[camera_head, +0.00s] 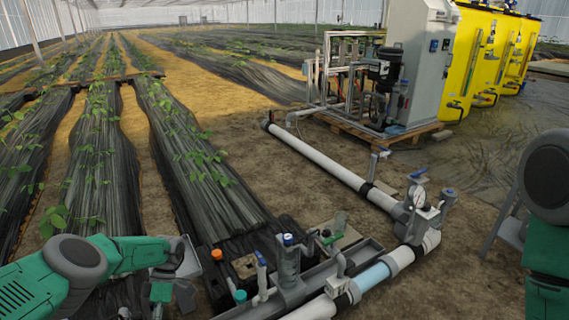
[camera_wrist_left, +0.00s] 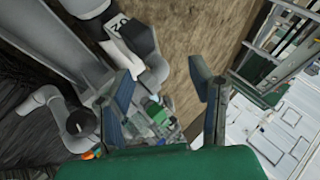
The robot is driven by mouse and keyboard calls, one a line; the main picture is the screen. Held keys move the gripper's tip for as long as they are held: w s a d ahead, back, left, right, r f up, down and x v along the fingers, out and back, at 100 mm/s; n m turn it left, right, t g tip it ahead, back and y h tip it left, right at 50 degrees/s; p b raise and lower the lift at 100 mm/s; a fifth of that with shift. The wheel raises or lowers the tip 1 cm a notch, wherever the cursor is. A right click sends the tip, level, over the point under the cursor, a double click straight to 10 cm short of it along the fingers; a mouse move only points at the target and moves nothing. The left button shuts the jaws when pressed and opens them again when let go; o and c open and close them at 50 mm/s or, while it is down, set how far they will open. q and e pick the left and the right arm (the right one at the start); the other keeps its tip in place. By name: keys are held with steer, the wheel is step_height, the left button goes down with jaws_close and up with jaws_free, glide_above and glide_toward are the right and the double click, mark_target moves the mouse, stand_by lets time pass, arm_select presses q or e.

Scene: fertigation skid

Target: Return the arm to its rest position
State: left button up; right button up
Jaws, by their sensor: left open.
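My left arm comes in from the lower left in the head view, with its elbow bent and its forearm reaching right. My left gripper (camera_head: 172,297) points down beside the left end of the pipe assembly, partly cut off by the bottom edge. In the left wrist view the gripper (camera_wrist_left: 163,88) is open, its two dark-padded fingers apart with nothing held between them. Past the fingers are brown soil and small fittings, apart from the pads as far as I can tell. My right arm is at the right edge of the head view; its gripper is out of view.
A white pipeline (camera_head: 330,170) with grey valves and a gauge (camera_head: 419,196) runs close to the left gripper. Blue-capped (camera_head: 288,240) and orange-capped (camera_head: 217,254) fittings stand just right of it. A pump skid (camera_head: 385,95) and yellow tanks (camera_head: 467,55) are farther back. Planted rows lie left.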

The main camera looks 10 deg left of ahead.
arm_select(q)
steer(key=w+d+m+t+y, duration=0.4)
steer(key=d+m+t+y, duration=0.3)
steer(key=d+m+t, duration=0.6)
steer(key=s+r+m+g+h, duration=0.1)
steer(key=s+r+m+h, duration=0.2)
steer(key=s, duration=0.6)
steer(key=s+r+m+g+h, duration=0.1)
steer(key=s+r+m+h, duration=0.1)
steer(key=s+m, duration=0.5)
steer(key=s+r+m+g+h, duration=0.2)
steer(key=s+r, duration=0.1)
steer(key=s, duration=0.9)
step_height(320, 180, up, 18)
steer(key=w+p, duration=0.1)
steer(key=p, duration=1.7)
steer(key=shift+a+f+t, duration=0.2)
steer(key=shift+a+t, duration=0.05)
steer(key=shift+t, duration=0.05)
arm_select(e)
step_height(320, 180, up, 18)
